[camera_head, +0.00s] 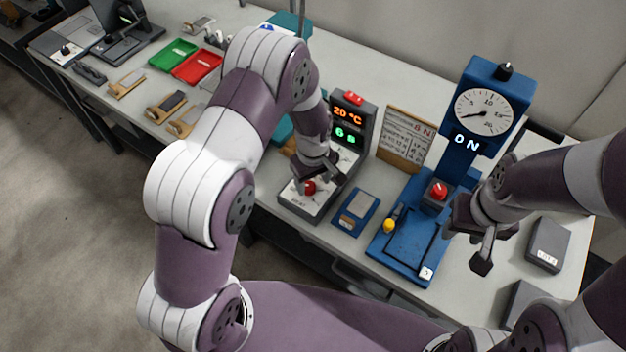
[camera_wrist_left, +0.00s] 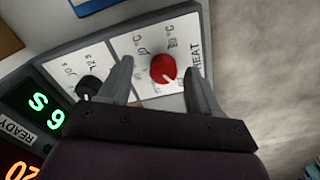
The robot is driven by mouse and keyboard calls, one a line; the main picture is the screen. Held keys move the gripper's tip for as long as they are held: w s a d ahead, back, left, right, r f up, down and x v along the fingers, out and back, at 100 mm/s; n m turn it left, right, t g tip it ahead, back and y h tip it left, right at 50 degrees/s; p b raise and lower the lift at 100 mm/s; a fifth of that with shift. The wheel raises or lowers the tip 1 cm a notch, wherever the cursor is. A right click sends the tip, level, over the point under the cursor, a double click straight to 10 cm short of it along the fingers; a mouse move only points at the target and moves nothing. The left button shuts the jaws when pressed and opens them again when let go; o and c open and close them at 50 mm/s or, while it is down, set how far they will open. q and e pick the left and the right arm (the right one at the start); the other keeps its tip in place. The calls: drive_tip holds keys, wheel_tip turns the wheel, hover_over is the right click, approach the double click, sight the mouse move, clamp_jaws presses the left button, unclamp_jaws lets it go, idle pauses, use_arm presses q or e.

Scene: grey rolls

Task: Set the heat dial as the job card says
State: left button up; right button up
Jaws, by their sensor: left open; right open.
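The heat dial is a red knob (camera_head: 309,187) on the front of a grey control unit (camera_head: 352,135). In the left wrist view the red heat dial (camera_wrist_left: 163,68) lies between my fingers, beside the word HEAT. My left gripper (camera_wrist_left: 157,80) is open around it; I cannot tell whether the fingers touch it. In the head view my left gripper (camera_head: 322,178) partly covers the panel. The unit's display reads 20 °C in orange and 6 s in green. The job card (camera_head: 405,140) stands behind; its writing is too small to read. My right gripper (camera_head: 478,240) is open and empty.
A black dial (camera_wrist_left: 88,86) sits beside the heat dial. A blue press (camera_head: 445,200) with a gauge and lit ON stands to the right. Green (camera_head: 173,54) and red trays (camera_head: 198,66) are at the back left.

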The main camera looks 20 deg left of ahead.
use_arm(q)
drive_tip(key=shift+w+a+f, duration=0.15)
drive_tip(key=shift+a+f, duration=0.25)
drive_tip(key=shift+f, duration=0.2)
drive_tip(key=shift+w+a+f, duration=0.1)
drive_tip(key=shift+a+f, duration=0.25)
drive_tip(key=shift+f, duration=0.2)
drive_tip(key=shift+s+d, duration=0.1)
drive_tip(key=shift+d, duration=0.15)
drive_tip(key=shift+r, duration=0.1)
drive_tip(key=shift+c, duration=0.5)
drive_tip(key=shift+a, duration=0.1)
drive_tip(key=c, duration=0.9)
drive_tip(key=shift+c, duration=0.2)
use_arm(e)
drive_tip(key=shift+w+a+r, duration=0.1)
drive_tip(key=shift+a+r, duration=0.1)
drive_tip(key=shift+a, duration=0.4)
use_arm(q)
drive_tip(key=shift+m, duration=0.4)
drive_tip(key=m, duration=0.4)
drive_tip(key=shift+m, duration=0.4)
drive_tip(key=m, duration=0.6)
drive_tip(key=shift+w+r+b, duration=0.1)
drive_tip(key=shift+w+b, duration=0.1)
drive_tip(key=shift+b, duration=0.15)
use_arm(e)
drive_tip(key=shift+a+f, duration=0.1)
drive_tip(key=shift+f, duration=0.25)
